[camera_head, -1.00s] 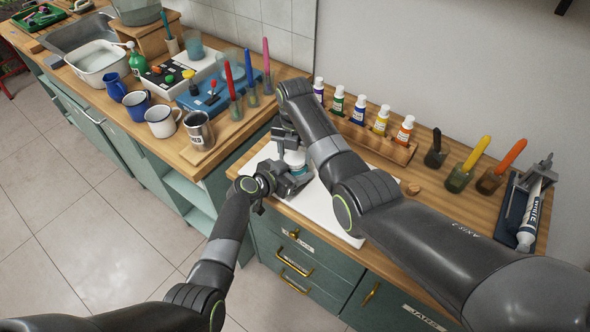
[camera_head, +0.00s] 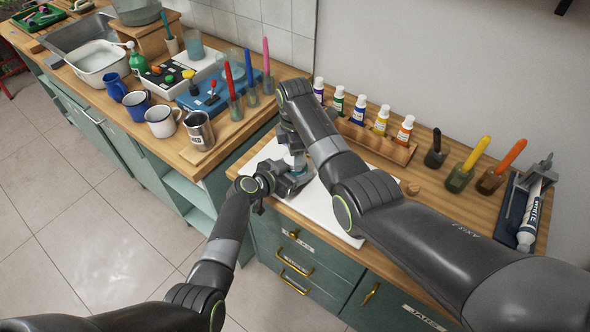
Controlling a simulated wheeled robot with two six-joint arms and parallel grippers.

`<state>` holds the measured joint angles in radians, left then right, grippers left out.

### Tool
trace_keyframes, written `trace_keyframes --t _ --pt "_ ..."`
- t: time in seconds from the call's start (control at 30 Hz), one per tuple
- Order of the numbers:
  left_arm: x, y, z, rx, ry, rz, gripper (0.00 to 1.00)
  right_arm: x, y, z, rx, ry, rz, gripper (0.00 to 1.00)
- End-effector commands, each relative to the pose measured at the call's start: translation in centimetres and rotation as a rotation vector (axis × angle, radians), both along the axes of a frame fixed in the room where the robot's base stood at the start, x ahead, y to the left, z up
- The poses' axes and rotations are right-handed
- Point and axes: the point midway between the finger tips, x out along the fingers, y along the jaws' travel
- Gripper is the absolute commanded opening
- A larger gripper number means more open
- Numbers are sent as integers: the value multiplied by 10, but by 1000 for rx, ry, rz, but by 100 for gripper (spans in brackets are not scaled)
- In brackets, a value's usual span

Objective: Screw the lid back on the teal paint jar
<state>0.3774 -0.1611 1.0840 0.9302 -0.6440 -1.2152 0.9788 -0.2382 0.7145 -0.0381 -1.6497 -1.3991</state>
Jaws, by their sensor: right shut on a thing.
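The teal paint jar (camera_head: 297,172) stands on the white mat (camera_head: 333,214) and is mostly hidden between my two grippers. Only a sliver of it shows. My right gripper (camera_head: 294,152) points down from above and is shut on the white lid at the jar's top; its fingers hide most of the lid. How the lid sits on the jar's thread cannot be made out. My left gripper (camera_head: 290,182) reaches in from the left, low at the jar's side. Whether its fingers are closed on the jar is hidden.
A wooden rack (camera_head: 372,138) of small paint bottles stands behind my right arm. A metal can (camera_head: 199,131) and mugs stand on the counter at left. The mat's front part is clear.

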Motion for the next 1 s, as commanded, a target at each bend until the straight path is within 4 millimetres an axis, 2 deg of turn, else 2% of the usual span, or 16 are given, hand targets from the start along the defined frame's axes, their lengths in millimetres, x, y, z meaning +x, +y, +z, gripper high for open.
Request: trace_keyframes --t 0.1,0.23,0.6,0.63,0.7,0.8,1.0 --pt "0 0 -1 0 1 0 0 0 0 0 0 0 -159 26" --pt "0 0 -1 0 1 0 0 0 0 0 0 -1 -271 26" --pt "0 0 -1 0 1 0 0 0 0 0 0 -1 -310 26" --pt "0 0 -1 0 1 0 0 0 0 0 0 -1 -309 56" --pt "0 0 -1 0 1 0 0 0 0 0 0 -1 -309 65" --pt "0 0 -1 0 1 0 0 0 1 0 0 1 -308 75" --pt "0 0 -1 0 1 1 0 -1 1 0 0 4 -307 75"
